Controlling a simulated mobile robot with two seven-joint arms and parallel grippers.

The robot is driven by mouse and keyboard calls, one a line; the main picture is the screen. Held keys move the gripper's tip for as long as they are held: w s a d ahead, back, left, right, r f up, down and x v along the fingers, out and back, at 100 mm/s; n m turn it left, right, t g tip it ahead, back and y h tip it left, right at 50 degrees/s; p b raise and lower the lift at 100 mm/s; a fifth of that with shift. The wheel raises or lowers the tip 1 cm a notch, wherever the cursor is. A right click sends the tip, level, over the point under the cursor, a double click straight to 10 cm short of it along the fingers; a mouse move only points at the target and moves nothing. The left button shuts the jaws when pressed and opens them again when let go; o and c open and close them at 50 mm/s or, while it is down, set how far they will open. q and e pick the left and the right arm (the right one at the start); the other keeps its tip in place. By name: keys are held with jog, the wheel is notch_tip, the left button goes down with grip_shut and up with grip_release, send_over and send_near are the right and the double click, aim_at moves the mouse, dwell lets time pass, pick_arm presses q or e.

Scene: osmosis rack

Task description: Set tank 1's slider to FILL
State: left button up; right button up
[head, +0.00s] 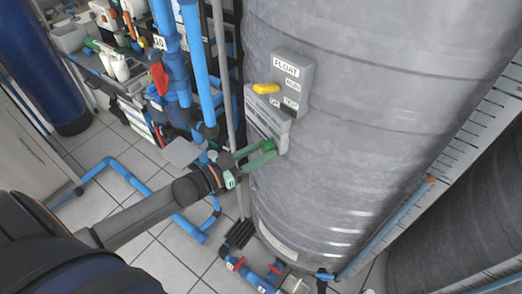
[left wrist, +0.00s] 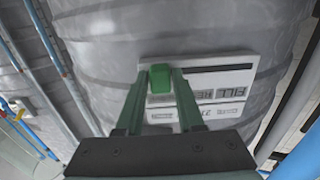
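The big grey tank (head: 345,150) fills the right half of the head view. A pale slider panel (head: 268,112) is fixed to its side, below the FLOAT box. In the left wrist view the panel (left wrist: 215,62) shows a dark slot, FILL lettering and other lettering partly covered by my fingers. A green slider knob (left wrist: 160,79) sits toward the left part of the panel there, away from the right end of the slot. My left gripper (head: 266,150) has its green fingers at the panel's lower end. Its fingertips (left wrist: 161,76) close in on both sides of the knob. My right gripper is not seen.
The FLOAT box (head: 291,80) with a yellow lever (head: 266,88) is just above the panel. Blue pipes (head: 166,50) and a red valve handle (head: 158,78) stand left of the tank. A pipe with red handles (head: 260,275) runs low in front. A ladder-like rail (head: 455,150) stands right.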

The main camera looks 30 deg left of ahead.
pick_arm(q)
grip_shut()
dwell(1.0)
